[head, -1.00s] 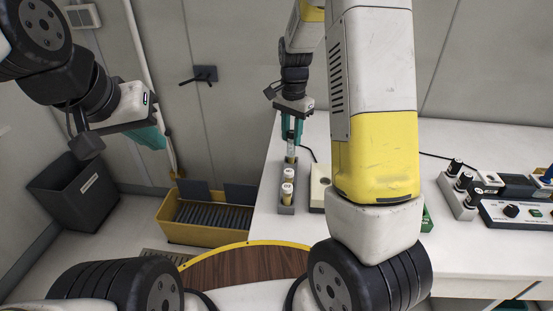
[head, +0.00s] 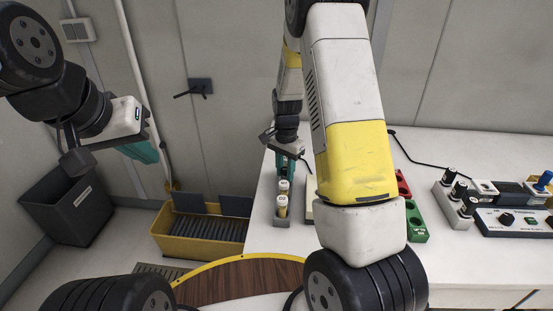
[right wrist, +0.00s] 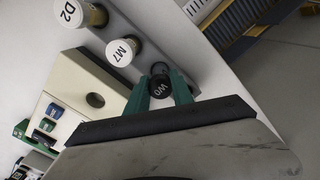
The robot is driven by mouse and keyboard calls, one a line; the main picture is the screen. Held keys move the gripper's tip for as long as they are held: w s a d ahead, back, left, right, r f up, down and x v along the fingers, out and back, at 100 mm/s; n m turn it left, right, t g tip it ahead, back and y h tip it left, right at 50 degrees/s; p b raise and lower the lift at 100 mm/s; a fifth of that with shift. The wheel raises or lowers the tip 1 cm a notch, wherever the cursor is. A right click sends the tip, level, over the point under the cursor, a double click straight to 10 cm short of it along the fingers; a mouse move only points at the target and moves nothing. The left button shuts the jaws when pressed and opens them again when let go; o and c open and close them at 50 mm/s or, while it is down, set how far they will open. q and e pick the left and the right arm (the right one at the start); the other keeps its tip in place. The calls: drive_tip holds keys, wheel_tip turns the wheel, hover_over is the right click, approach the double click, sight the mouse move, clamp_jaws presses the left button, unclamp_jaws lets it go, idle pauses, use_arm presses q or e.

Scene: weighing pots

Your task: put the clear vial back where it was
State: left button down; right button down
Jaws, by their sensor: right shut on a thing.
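My right gripper (head: 287,165) is at the far end of the grey vial rack (head: 282,221) on the white table. In the right wrist view its teal fingers (right wrist: 160,88) are shut on a black-capped vial (right wrist: 161,86) marked W0, in line with the rack (right wrist: 142,22). The vial's body is hidden, so I cannot tell whether it is fully seated. Two white-capped vials, D2 (right wrist: 71,13) and M7 (right wrist: 121,51), stand in the rack; they also show in the head view (head: 282,205). My left gripper (head: 142,152) hangs empty at the left, its opening unclear.
A cream device with a round hole (right wrist: 77,78) stands beside the rack. Red (head: 403,184) and green (head: 416,222) blocks, a grey holder of black-capped items (head: 455,198) and a knobbed control box (head: 520,222) are to the right. A yellow bin (head: 200,246) is on the floor.

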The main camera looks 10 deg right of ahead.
drive_tip(key=c, duration=1.1)
unclamp_jaws()
drive_tip(key=shift+f, duration=0.1)
wheel_tip(320, 180, up, 12)
drive_tip(key=s+r+n+t+y, duration=0.25)
drive_tip(key=s+r+n, duration=0.25)
drive_tip(key=s+r, duration=0.6)
drive_tip(key=s+a+r+n+t, duration=0.1)
drive_tip(key=s+r+n+t, duration=0.1)
drive_tip(key=s, duration=0.4)
drive_tip(key=s+a+r+n+t, duration=0.1)
drive_tip(key=s+r+n, duration=0.2)
drive_tip(key=s, duration=0.4)
drive_tip(key=shift+n+t, duration=0.3)
drive_tip(key=shift+t, duration=0.05)
drive_tip(key=shift+s, duration=0.1)
